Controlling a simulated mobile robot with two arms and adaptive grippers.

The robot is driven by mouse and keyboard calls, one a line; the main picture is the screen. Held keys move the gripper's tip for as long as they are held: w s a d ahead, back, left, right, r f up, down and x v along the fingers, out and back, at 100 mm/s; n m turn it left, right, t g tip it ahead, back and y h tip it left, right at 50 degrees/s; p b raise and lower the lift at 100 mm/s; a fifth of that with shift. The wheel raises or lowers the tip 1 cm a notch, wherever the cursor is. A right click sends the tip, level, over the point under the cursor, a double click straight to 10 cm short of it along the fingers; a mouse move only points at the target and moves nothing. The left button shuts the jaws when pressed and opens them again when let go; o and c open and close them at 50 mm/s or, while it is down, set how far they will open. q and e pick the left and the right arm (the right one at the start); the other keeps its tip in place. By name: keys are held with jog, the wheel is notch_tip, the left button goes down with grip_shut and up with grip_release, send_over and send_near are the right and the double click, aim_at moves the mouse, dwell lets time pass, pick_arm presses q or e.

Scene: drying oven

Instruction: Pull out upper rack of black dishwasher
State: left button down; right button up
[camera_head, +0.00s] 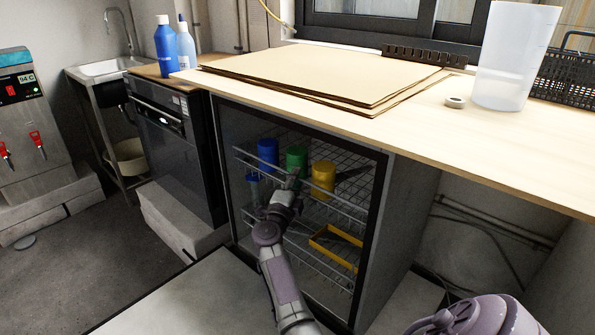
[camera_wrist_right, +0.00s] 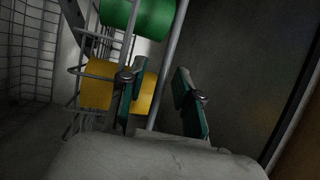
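The black dishwasher (camera_head: 372,215) stands open-fronted under the counter. Its upper rack (camera_head: 340,204) is a grey wire basket holding a blue cup (camera_head: 267,152), a green cup (camera_head: 297,157) and a yellow cup (camera_head: 323,178). My right gripper (camera_head: 289,183) is at the front of this rack, near its middle. In the right wrist view the fingers of the right gripper (camera_wrist_right: 160,98) are apart, with a thin rack bar (camera_wrist_right: 168,75) between them in the picture. I cannot tell whether they touch it. My left gripper is out of view.
A lower rack (camera_head: 318,268) holds a yellow tray (camera_head: 335,247). The wooden counter (camera_head: 420,122) overhangs the dishwasher, with cardboard sheets (camera_head: 330,78) and a clear jug (camera_head: 505,60) on it. A second black appliance (camera_head: 180,150) stands to the left. The floor at left is clear.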

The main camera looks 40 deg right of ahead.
jog(key=shift+w+d+r, duration=0.1)
jog(key=shift+w+d, duration=0.05)
jog(key=shift+d, duration=0.25)
grip_shut()
